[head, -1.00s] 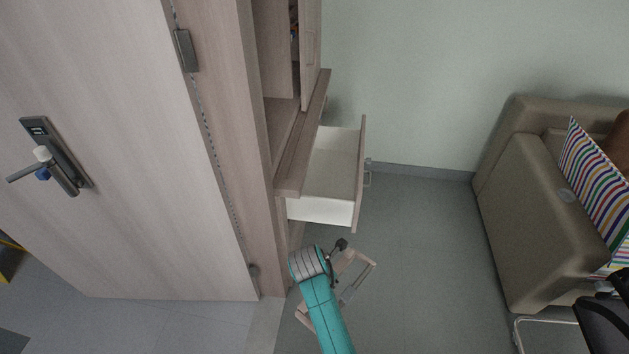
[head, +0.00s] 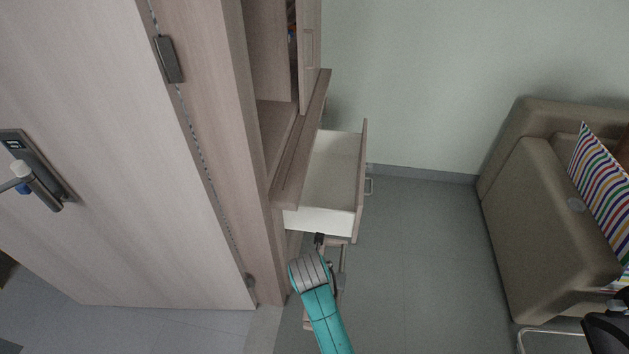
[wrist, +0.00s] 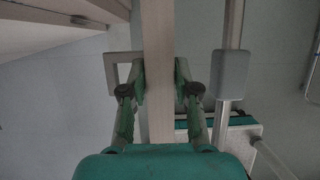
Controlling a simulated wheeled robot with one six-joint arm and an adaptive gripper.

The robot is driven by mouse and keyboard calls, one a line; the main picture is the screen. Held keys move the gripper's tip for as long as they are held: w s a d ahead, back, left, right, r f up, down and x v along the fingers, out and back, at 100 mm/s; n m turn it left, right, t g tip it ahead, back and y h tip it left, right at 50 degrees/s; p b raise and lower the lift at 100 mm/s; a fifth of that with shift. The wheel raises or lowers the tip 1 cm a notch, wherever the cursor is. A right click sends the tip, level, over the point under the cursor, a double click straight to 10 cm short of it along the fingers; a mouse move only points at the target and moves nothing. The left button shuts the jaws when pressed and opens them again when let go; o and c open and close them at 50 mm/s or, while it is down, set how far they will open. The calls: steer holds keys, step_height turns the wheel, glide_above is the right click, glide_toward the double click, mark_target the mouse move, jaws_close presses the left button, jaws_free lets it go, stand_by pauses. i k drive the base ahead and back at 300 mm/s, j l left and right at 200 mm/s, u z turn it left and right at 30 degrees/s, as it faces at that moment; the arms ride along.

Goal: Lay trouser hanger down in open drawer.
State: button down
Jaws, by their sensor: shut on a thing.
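The open drawer (head: 322,219) juts from the wooden wardrobe; its white inside looks empty. The trouser hanger (head: 336,241) is a pale wooden frame just below the drawer's near side in the head view, partly hidden by my teal arm. In the wrist view its wooden bar (wrist: 158,40) runs upright in the picture between my fingers. My gripper (wrist: 161,76) is shut on this bar, one finger on each side. In the head view the gripper is mostly hidden behind my wrist. I cannot tell whether the hanger touches the drawer.
The wardrobe (head: 230,150) with open shelves stands left of the drawer, and a wide door (head: 110,150) with a handle is further left. A beige armchair (head: 545,220) with a striped cushion (head: 598,185) stands at the right. Grey floor (head: 425,250) between them is clear.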

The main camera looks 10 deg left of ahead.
mark_target(332, 187)
steer(key=i, duration=1.75)
